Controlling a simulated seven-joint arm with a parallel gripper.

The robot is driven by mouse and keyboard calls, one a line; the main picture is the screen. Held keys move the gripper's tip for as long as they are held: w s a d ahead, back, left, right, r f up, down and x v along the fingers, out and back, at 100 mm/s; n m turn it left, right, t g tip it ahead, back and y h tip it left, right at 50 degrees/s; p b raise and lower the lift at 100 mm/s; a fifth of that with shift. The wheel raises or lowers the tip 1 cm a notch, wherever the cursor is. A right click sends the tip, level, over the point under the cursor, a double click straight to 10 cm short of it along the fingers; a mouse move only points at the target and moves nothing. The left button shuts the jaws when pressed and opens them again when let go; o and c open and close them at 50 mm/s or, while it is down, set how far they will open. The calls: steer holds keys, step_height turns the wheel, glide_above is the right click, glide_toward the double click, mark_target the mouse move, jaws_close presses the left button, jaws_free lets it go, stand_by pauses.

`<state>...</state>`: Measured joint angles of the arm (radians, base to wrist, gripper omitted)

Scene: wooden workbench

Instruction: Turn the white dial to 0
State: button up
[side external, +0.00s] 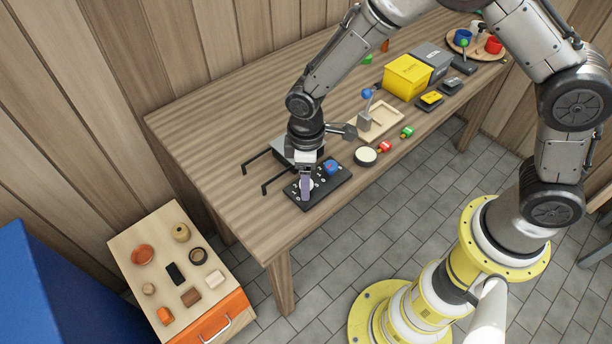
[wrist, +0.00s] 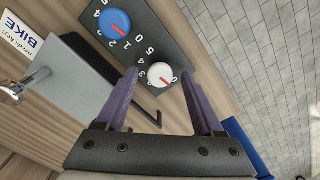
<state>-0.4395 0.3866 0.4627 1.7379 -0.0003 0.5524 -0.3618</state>
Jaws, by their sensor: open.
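The white dial (wrist: 158,72) sits on a black panel (wrist: 168,40) beside a blue dial (wrist: 115,22). Its red mark points to the lower right in the wrist view; I cannot read a number there. White digits ring the dial. My gripper (wrist: 160,76) is open, with one purple finger on each side of the white dial; whether they touch it I cannot tell. In the side external view my gripper (side external: 306,190) points down at the black panel (side external: 341,181) and mostly hides the white dial. The blue dial (side external: 331,167) shows beside it.
A grey box (wrist: 72,82) with black handles stands close beside the panel. A round white-topped item (side external: 366,156), a wooden tray (side external: 385,122) and a yellow box (side external: 408,77) stand farther along the bench. The bench's front edge is close to the panel.

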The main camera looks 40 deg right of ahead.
steer(key=shift+r, duration=0.1)
step_height(320, 180, up, 14)
steer(key=shift+f, duration=0.2)
stand_by(0.3)
steer(key=s+d+r+m+t, duration=0.2)
steer(key=s+d+r, duration=0.1)
steer(key=d+r, duration=0.35)
steer(key=s+d+r+m+t, duration=0.25)
steer(key=d+r, duration=0.25)
steer(key=r, duration=0.3)
steer(key=s+d+f+m, duration=0.1)
steer(key=s+d+m, duration=0.1)
steer(key=s, duration=0.5)
steer(key=s+d+f+m+t, duration=0.1)
steer(key=s+d+f+m, duration=0.1)
steer(key=s, duration=0.6)
steer(key=shift+d+m, duration=0.35)
steer(key=shift+d, duration=0.5)
